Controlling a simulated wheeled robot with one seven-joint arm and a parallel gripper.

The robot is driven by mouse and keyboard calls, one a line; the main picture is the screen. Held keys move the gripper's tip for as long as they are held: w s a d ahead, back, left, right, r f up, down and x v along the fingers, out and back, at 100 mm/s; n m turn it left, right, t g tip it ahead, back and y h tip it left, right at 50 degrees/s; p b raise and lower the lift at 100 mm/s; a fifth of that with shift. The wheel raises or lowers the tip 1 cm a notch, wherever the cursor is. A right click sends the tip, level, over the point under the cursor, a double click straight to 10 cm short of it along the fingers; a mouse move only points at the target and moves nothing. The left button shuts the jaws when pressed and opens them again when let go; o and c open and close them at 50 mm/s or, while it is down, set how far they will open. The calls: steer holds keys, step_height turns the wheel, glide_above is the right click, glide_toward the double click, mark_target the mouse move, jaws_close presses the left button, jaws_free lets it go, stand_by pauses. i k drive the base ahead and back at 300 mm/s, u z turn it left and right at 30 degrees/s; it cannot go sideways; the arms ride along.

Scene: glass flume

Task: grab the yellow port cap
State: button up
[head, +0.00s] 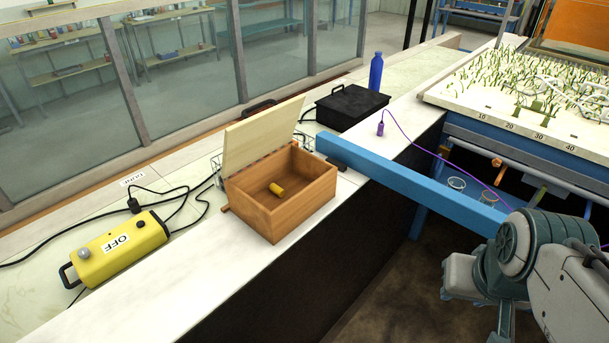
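The yellow port cap (277,189) appears to be the small yellow cylinder lying on its side inside the open wooden box (262,221). The box's pale lid (258,133) stands raised at its back left. The front and right walls of the box rise around the cap, but the cap's top and side show. My arm is at the lower right, well apart from the box. I cannot make out any gripper fingers in this view.
A blue beam (410,186) runs from beside the box toward my arm. A yellow case marked OFF (118,247) with black cables lies left of the box. A black case (352,106) and blue bottle (376,72) stand behind. The white ledge (215,283) is bare in front.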

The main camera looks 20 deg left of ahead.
mark_target(275, 188)
steer(key=u, duration=0.15)
steer(key=i, duration=0.6)
steer(key=u, duration=0.9)
steer(key=i, duration=0.45)
steer(key=u, duration=0.45)
